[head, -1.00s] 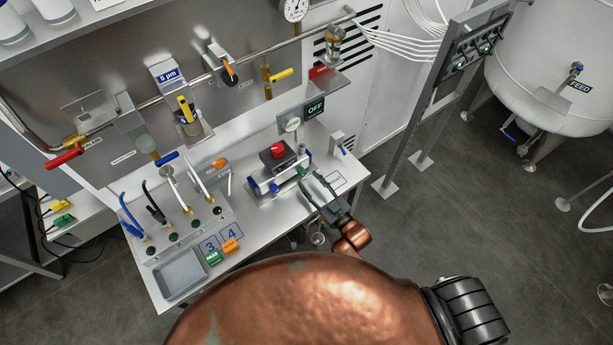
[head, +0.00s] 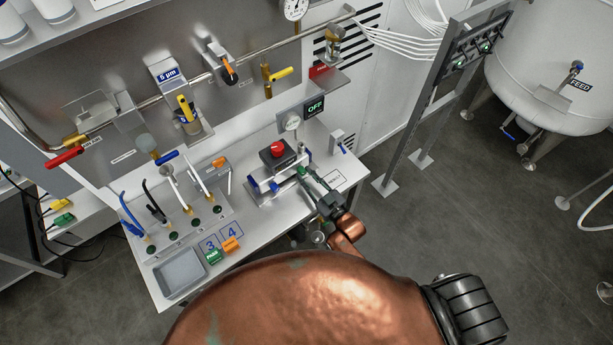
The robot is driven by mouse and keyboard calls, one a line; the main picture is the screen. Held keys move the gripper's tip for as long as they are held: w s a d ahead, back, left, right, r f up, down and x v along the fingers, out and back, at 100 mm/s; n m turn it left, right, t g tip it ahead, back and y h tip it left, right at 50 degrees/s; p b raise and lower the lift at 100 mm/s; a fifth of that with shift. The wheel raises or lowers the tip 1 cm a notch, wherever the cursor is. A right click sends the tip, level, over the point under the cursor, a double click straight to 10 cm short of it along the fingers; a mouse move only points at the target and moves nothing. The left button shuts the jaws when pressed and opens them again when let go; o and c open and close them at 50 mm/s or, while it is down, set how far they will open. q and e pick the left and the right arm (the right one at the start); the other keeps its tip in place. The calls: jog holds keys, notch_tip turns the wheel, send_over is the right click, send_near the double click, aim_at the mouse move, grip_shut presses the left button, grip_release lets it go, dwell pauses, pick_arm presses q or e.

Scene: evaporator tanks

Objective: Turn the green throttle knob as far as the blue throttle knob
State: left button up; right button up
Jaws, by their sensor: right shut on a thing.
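The throttle unit (head: 262,194) sits on the steel bench, with a black box and a red button (head: 278,147) behind it. The blue throttle knob (head: 274,187) is on its front side, clear of any gripper. The green throttle knob (head: 301,170) is to the right of the blue one, at my right gripper's fingertips. My right gripper (head: 306,175) is shut on the green knob, reaching in from the lower right, and its fingers partly hide it. The turn angle of either knob is too small to read. My left gripper is not in view.
A grey tray (head: 181,273) and several levers stand at the bench's left. Pipework with coloured valve handles runs along the back panel. The bench's front edge is close below the gripper.

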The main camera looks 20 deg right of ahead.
grip_shut()
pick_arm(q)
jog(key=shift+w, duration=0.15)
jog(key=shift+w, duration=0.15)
pick_arm(e)
jog(key=shift+m, duration=0.3)
jog(key=m+p, duration=0.2)
jog(key=m, duration=0.2)
jog(key=shift+m, duration=0.3)
jog(key=m, duration=0.4)
jog(key=shift+p, duration=0.35)
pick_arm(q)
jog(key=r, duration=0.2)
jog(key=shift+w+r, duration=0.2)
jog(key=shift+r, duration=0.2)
pick_arm(e)
jog(key=m, duration=0.4)
jog(key=shift+m, duration=0.3)
jog(key=shift+f, duration=0.1)
